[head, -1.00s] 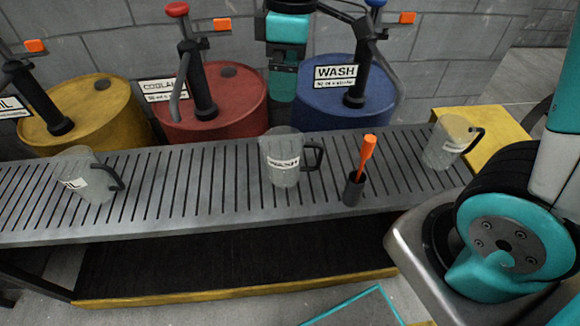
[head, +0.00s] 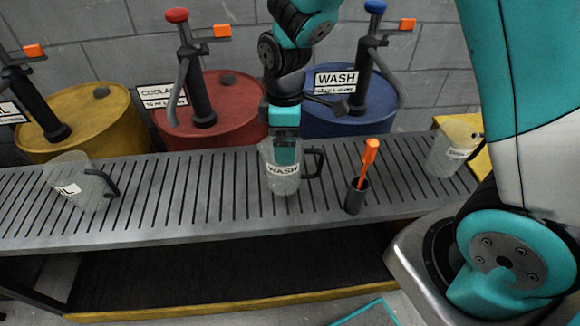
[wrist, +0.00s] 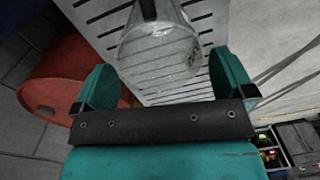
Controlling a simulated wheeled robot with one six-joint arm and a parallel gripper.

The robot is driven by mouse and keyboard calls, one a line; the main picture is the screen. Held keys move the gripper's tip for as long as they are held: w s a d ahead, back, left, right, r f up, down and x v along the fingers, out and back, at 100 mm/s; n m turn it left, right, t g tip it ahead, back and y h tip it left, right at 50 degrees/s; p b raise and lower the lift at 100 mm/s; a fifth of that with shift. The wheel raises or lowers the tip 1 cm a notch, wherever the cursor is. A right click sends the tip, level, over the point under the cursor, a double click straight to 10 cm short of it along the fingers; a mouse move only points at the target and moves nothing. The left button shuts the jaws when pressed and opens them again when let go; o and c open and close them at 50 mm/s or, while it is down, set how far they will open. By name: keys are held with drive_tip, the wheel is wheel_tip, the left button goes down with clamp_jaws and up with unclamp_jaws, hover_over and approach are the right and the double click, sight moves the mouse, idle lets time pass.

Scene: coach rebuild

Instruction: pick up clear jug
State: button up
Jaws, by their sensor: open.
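A clear jug labelled WASH (head: 284,184) stands upright on the slatted grey bench, its dark handle to the right. My gripper (head: 286,152) is at this jug's upper part in the head view and hides some of its rim. In the wrist view, my gripper (wrist: 165,82) is open with its two teal fingers spread wide, and the clear jug (wrist: 157,48) shows between and beyond them. I cannot tell whether a finger touches it. Two similar clear jugs stand on the bench: a left jug (head: 85,183) with a partly readable label and a right jug (head: 446,150).
A dark cup (head: 355,196) holding an orange-handled tool (head: 368,157) stands just right of the WASH jug. Yellow (head: 100,115), red (head: 225,95) and blue (head: 385,112) drums with pumps stand behind the slatted bench (head: 215,200). Bare slats lie left of the WASH jug.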

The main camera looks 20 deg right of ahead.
wheel_tip(320, 180, down, 4)
drive_tip(key=shift+f, duration=0.1)
drive_tip(key=c, duration=0.9)
drive_tip(key=shift+o, duration=0.2)
drive_tip(key=shift+r, duration=0.2)
